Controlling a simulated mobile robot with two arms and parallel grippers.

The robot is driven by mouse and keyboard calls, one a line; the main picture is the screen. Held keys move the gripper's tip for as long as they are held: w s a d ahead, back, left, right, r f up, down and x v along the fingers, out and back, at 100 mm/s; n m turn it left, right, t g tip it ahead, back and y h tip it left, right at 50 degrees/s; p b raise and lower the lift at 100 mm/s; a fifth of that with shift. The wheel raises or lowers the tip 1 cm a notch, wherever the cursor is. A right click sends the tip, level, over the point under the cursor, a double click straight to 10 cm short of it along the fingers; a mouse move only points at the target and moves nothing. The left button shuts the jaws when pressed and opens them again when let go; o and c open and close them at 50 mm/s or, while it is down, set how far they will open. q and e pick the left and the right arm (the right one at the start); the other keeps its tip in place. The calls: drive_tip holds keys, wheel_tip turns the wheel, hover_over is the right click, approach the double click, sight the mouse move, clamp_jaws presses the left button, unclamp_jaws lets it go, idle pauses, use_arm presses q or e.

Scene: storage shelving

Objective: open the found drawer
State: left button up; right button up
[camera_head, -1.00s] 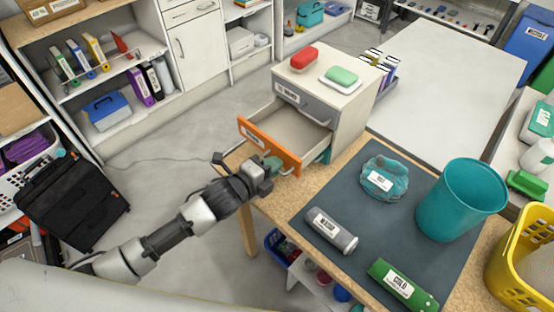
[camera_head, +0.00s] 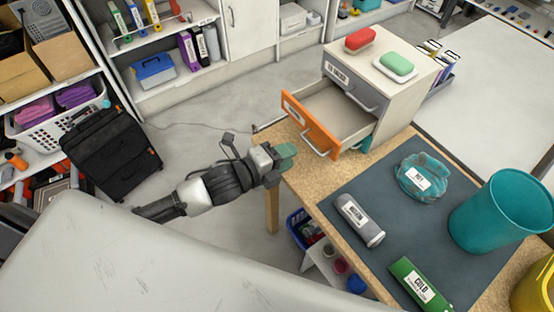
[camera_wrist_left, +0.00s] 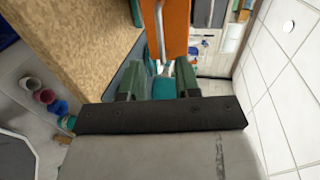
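The orange-fronted drawer (camera_head: 309,126) stands pulled out of the cream cabinet (camera_head: 398,85) on the wooden table. Its inside (camera_head: 340,110) looks empty. A metal handle (camera_head: 318,148) is on its front; in the left wrist view the handle (camera_wrist_left: 160,30) shows beyond the fingers. My left gripper (camera_head: 288,156) is a little to the left of the handle, apart from it. Its two green fingers (camera_wrist_left: 159,82) are spread, with no drawer part between them. My right gripper is out of view.
On the dark mat (camera_head: 385,232) are a grey labelled cylinder (camera_head: 359,220), a teal labelled item (camera_head: 424,177), a green box (camera_head: 418,285) and a teal bin (camera_head: 500,212). Red and green items sit on the cabinet.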

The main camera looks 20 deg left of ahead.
use_arm(q)
drive_tip(key=shift+v, duration=1.5)
drive_tip(key=shift+f, duration=0.1)
drive_tip(key=a+f+n+g+y, duration=0.1)
drive_tip(key=a+f+n+y, duration=0.3)
drive_tip(key=f, duration=0.6)
drive_tip(key=a+f+n+g+y, duration=0.15)
drive_tip(key=a+f+n, duration=0.35)
drive_tip(key=f, duration=0.6)
drive_tip(key=s+a+f+n+g+y, duration=0.1)
drive_tip(key=s+a+f+n+g, duration=0.15)
drive_tip(key=s+f, duration=0.4)
drive_tip(key=s+a+f+n+g+y, duration=0.15)
drive_tip(key=s+f+n, duration=0.25)
drive_tip(key=f, duration=0.5)
drive_tip(key=s+d+f+n+g, duration=0.1)
drive_tip(key=s+f+n, duration=0.1)
drive_tip(key=s, duration=0.6)
drive_tip(key=s+d+f+n+g, duration=0.1)
drive_tip(key=s+f+n+g, duration=0.1)
drive_tip(key=s+f, duration=0.3)
drive_tip(key=s+d+f+n+g+y, duration=0.1)
drive_tip(key=s+f+n+g, duration=0.1)
drive_tip(key=s, duration=0.9)
wheel_tip(320, 180, down, 2)
drive_tip(key=shift+s+n, duration=0.25)
drive_tip(key=shift+n, duration=0.4)
